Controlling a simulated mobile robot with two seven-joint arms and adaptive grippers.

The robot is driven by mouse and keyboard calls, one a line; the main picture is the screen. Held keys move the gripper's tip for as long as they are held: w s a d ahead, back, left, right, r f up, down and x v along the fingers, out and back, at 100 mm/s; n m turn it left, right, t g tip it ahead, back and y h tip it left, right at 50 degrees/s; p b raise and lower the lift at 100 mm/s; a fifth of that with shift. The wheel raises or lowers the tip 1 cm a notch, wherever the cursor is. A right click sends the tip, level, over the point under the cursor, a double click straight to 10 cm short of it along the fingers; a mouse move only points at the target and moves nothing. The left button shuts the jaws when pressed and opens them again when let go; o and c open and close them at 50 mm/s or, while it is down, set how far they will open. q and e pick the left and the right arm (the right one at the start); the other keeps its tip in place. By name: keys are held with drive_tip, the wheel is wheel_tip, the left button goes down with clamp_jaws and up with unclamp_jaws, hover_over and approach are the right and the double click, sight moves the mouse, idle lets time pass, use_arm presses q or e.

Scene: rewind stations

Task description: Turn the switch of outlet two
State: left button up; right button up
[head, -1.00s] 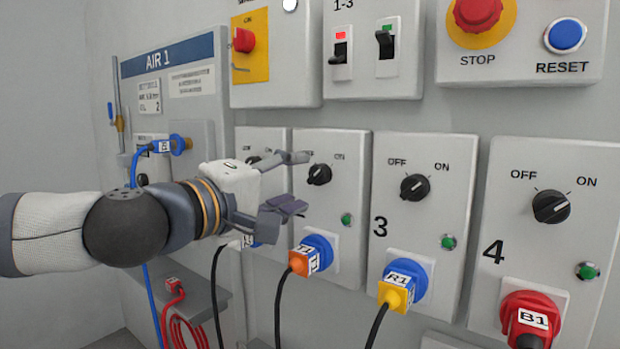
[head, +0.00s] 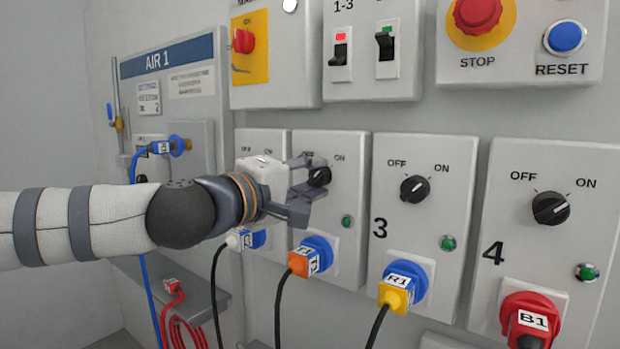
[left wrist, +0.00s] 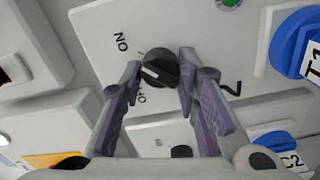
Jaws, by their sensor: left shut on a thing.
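The outlet two panel (head: 345,240) is a light grey box between the first panel and panel 3. Its switch (head: 320,176) is a black round knob under OFF and ON labels. My left gripper (head: 316,178) reaches it from the left and is shut on it, one finger above and one below. In the left wrist view the knob (left wrist: 158,66) sits between the tips of both fingers (left wrist: 161,70). The gripper covers part of the panel's number. My right gripper is in neither view.
Panel 3's knob (head: 414,189) and panel 4's knob (head: 551,208) are to the right. Below the switch, an orange plug (head: 301,264) sits in a blue socket, its black cable hanging down. A red stop button (head: 478,12) and blue reset button (head: 566,37) are above right.

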use_arm(q)
drive_tip(key=shift+n, duration=0.3)
drive_tip(key=n, duration=0.3)
drive_tip(key=shift+n, duration=0.4)
drive_tip(key=n, duration=0.4)
drive_tip(key=shift+f+n, duration=0.15)
drive_tip(key=shift+n, duration=0.15)
drive_tip(key=n+b, duration=0.1)
drive_tip(key=n, duration=0.4)
drive_tip(key=shift+d+n+b, duration=0.1)
drive_tip(key=shift+n+b, duration=0.3)
drive_tip(key=shift+n, duration=1.5)
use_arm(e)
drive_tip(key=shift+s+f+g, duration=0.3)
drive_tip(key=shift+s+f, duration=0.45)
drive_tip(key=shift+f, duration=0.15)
use_arm(q)
drive_tip(key=o, duration=1.2)
drive_tip(key=shift+c, duration=0.2)
